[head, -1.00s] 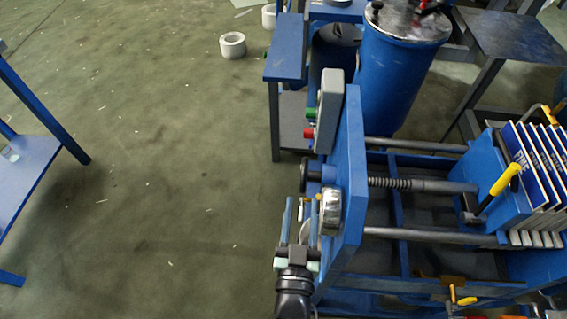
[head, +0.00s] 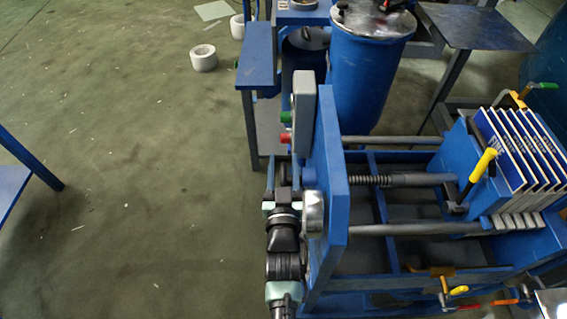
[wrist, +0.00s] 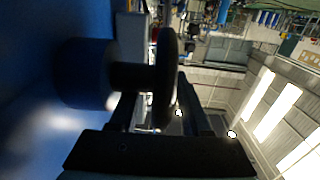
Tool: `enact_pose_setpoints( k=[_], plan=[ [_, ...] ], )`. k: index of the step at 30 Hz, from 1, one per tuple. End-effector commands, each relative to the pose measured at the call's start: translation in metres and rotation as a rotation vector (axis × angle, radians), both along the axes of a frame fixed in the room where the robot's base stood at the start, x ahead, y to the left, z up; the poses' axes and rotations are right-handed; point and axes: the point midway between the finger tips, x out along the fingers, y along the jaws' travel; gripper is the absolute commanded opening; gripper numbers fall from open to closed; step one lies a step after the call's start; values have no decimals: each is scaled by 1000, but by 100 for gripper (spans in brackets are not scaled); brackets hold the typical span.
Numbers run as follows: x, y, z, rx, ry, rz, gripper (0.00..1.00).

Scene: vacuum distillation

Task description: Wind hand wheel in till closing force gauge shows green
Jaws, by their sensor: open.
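The dark hand wheel (wrist: 167,75) stands edge-on in the wrist view, on a thick hub beside the blue end plate (head: 329,180). My gripper (wrist: 160,92) is open, with one finger on each side of the wheel's rim; I cannot tell if they touch it. In the head view my gripper (head: 283,192) is at the left face of the end plate and hides most of the wheel. The round silver gauge (head: 313,213) sits on the plate to the right of my gripper. Its dial is turned away, so no colour can be read.
A grey box (head: 303,100) with green and red buttons is above the wheel. A threaded screw (head: 365,180) runs right to a blue block (head: 462,165) and a pack of white-edged plates (head: 515,150). A blue drum (head: 370,75) stands behind.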

Motion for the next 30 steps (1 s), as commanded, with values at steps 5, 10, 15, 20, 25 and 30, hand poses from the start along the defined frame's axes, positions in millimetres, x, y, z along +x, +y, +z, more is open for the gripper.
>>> enact_pose_setpoints(
  k=[5, 10, 15, 20, 25, 30],
  plan=[
    [4, 0, 0, 0, 1, 0, 48],
    [4, 0, 0, 0, 0, 0, 48],
    [4, 0, 0, 0, 0, 0, 20],
    [4, 0, 0, 0, 0, 0, 0],
    [4, 0, 0, 0, 0, 0, 0],
    [4, 0, -3, 0, -23, 0, 0]
  ],
)
